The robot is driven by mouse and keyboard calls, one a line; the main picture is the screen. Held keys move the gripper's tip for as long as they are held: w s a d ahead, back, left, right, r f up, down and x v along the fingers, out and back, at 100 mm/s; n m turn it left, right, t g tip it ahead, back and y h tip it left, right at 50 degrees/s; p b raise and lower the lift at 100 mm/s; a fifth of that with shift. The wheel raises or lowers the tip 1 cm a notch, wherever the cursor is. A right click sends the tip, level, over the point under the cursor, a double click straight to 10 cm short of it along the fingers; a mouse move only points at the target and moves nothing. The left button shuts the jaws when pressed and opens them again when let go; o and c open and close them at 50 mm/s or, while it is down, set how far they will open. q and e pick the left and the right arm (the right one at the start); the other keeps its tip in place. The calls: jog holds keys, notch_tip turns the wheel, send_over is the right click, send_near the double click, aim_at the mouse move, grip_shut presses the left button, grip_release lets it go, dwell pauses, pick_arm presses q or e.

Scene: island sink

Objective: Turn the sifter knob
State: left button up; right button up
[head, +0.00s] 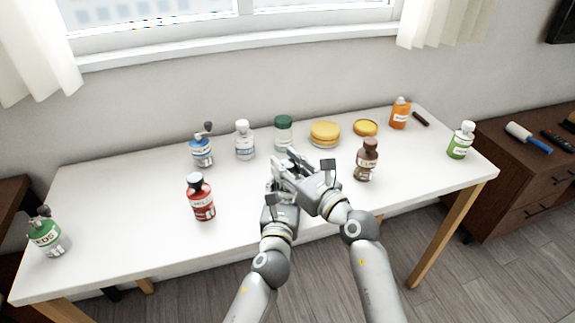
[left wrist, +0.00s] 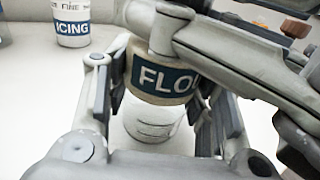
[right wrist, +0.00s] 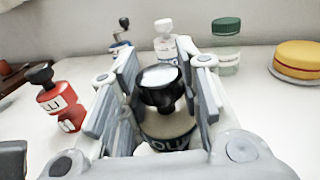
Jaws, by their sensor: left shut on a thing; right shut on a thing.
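The flour sifter, a jar with a blue "FLOU..." label band (left wrist: 160,78) and a clear lower part, is held upright between the fingers of my left gripper (left wrist: 155,100). Its black knob with a pale top (right wrist: 160,88) is on top in the right wrist view. My right gripper (right wrist: 165,95) is shut on the knob from both sides. In the head view, my left gripper (head: 282,188) and right gripper (head: 290,165) meet near the middle of the table and hide the sifter.
On the white table (head: 130,215), a red bottle (head: 201,200) stands to the left and a brown bottle (head: 366,163) to the right. A blue crank-top jar (head: 201,150), white bottle (head: 244,141), green-lidded jar (head: 284,134) and yellow cake (head: 325,132) stand behind.

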jog(key=shift+m+t+h, duration=0.4)
jog(key=shift+m+h, duration=0.1)
jog(key=shift+h, duration=0.1)
jog(key=o, duration=1.1)
jog(key=shift+c, duration=0.2)
jog(key=v, duration=1.2)
